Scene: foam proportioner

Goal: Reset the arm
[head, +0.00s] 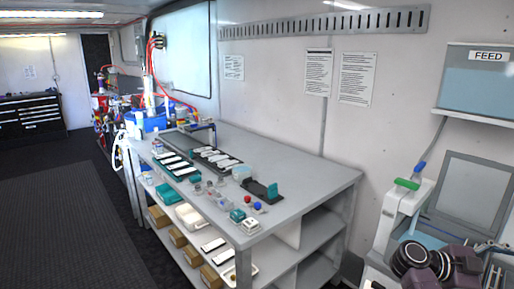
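Neither of my grippers can be made out in the head view. A dark purple and black rounded assembly (440,264) shows at the bottom right edge. It is cut off by the frame, and I cannot tell whether it is part of my arm or of the equipment there. No gripper fingers are visible on it.
A grey workbench (318,176) with small bottles, trays and dark racks stands in the middle, boxes on its shelves below. A white machine with a green part (407,184) stands at right, under a FEED panel (488,57). Dark floor (70,215) at left is clear.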

